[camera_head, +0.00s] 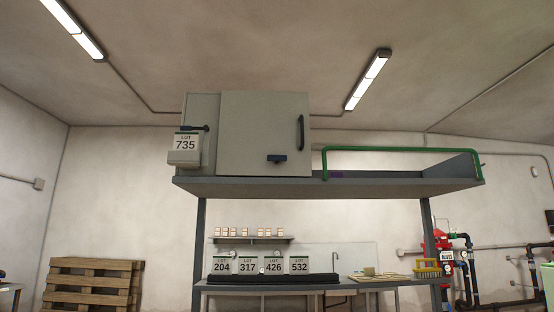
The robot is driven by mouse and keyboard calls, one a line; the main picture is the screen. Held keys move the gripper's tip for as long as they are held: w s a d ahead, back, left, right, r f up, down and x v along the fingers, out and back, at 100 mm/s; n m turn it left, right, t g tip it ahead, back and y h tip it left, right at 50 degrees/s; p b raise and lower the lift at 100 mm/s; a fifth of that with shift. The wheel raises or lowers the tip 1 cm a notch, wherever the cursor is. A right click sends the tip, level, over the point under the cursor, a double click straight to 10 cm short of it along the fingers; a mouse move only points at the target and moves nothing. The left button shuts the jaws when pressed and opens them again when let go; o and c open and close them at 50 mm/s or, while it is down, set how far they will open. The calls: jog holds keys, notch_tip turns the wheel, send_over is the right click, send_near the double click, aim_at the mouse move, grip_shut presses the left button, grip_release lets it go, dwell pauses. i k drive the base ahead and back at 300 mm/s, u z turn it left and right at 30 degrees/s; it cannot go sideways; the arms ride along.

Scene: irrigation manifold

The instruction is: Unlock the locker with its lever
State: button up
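The grey locker (255,115) stands on a raised grey shelf, left of centre. Its front door looks shut. A dark vertical handle (301,132) is near the door's right edge. A short dark lever-like piece (277,158) lies level, low on the door. Another dark bar (196,128) sits on the narrow panel left of the door, above a LOT 735 sign (186,143). I cannot tell for sure which dark piece locks the door. My gripper is not in view.
The raised shelf (400,188) has a green rail (400,149) on its right part. Below is a bench with several LOT signs (247,265) and a yellow rack (428,268). Wooden pallets (90,285) stand left; red and dark pipework (445,262) is right.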

aim_at(276, 158)
jog(key=u, duration=1.85)
jog(key=i, duration=1.6)
jog(key=z, duration=1.35)
